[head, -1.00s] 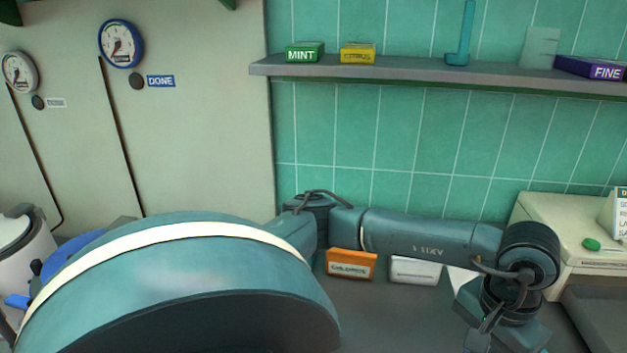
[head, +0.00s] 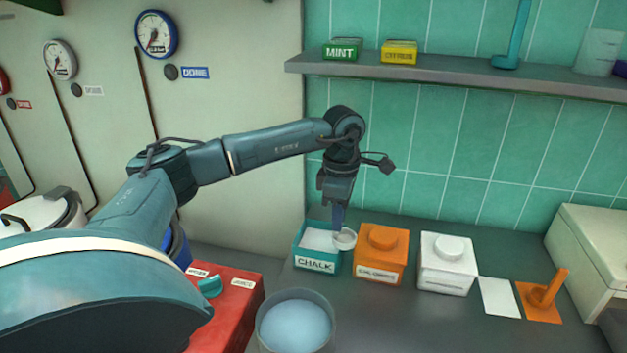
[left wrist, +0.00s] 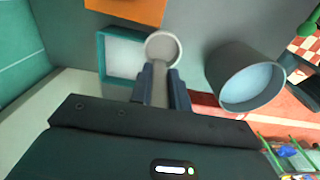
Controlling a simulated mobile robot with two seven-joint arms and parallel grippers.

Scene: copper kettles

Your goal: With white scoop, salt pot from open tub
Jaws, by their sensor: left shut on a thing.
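My left gripper (head: 338,222) points down and is shut on the white scoop (head: 344,239). The scoop's round bowl also shows in the left wrist view (left wrist: 163,48), beyond the fingers (left wrist: 161,88). The bowl overlaps the right edge of the open teal tub (head: 316,264), labelled CHALK, which holds white powder; I cannot tell whether it is above or touching the rim. The bowl's inside looks pale; I cannot tell if it holds powder. The grey pot (head: 262,328) with pale blue liquid stands in front of the tub, and right of it in the left wrist view (left wrist: 225,75). My right gripper is out of view.
A lidded orange tub (head: 382,255) and a lidded white tub (head: 447,265) stand to the right. Beyond are a bare white card (head: 499,297) and an orange scoop (head: 545,290) on an orange card. A red box (head: 225,305) is left of the pot. A shelf (head: 450,78) runs above.

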